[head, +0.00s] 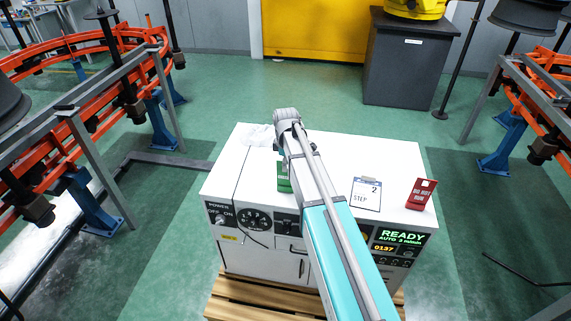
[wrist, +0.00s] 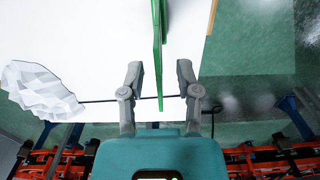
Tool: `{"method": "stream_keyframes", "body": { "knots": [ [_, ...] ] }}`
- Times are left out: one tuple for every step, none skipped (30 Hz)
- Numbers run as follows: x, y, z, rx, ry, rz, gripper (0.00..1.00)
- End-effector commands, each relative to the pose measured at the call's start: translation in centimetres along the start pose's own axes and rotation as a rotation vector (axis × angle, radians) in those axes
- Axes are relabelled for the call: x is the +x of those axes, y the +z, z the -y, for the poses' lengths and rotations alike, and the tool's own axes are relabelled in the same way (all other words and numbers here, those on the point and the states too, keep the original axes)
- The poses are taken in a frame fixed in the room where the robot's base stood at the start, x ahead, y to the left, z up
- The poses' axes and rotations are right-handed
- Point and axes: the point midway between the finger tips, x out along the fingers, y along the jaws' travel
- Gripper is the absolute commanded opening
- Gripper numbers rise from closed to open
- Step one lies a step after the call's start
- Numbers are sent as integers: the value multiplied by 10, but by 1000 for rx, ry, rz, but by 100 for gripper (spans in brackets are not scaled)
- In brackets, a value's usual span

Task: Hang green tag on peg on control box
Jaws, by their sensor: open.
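The green tag (head: 283,178) stands on top of the white control box (head: 325,150) in the head view, partly hidden by my arm. In the wrist view the green tag (wrist: 158,50) shows nearly edge-on, as a narrow upright strip. My gripper (wrist: 159,75) is open, with one finger on each side of the strip and a visible gap on both sides. My gripper is not clearly seen in the head view, where my arm reaches over the box. I cannot make out the peg for certain.
A red tag (head: 421,194) and a clipboard (head: 366,193) marked STEP 2 are on the box's right side. A crumpled white cloth (head: 260,135) lies at its back left. Orange conveyor racks (head: 70,105) stand at both sides.

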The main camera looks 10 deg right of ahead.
Motion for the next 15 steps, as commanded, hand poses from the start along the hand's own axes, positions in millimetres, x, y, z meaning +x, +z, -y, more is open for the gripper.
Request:
{"method": "stream_keyframes", "body": {
  "knots": [
    [-9,0,1,0,0,0,43],
    [-12,1,1,0,0,0,43],
    [-15,1,1,0,0,0,43],
    [-18,1,1,0,0,0,43],
    [-20,1,2,0,0,0,43],
    [-24,1,2,0,0,0,43],
    [-26,1,2,0,0,0,43],
    [-29,2,2,0,0,0,43],
    [-32,1,2,0,0,0,43],
    [-35,1,2,0,0,0,43],
    [-37,1,2,0,0,0,43],
    [-40,1,2,0,0,0,43],
    [-43,1,2,0,0,0,43],
    [-46,1,2,0,0,0,43],
    [-49,1,2,0,0,0,43]
  ]
}}
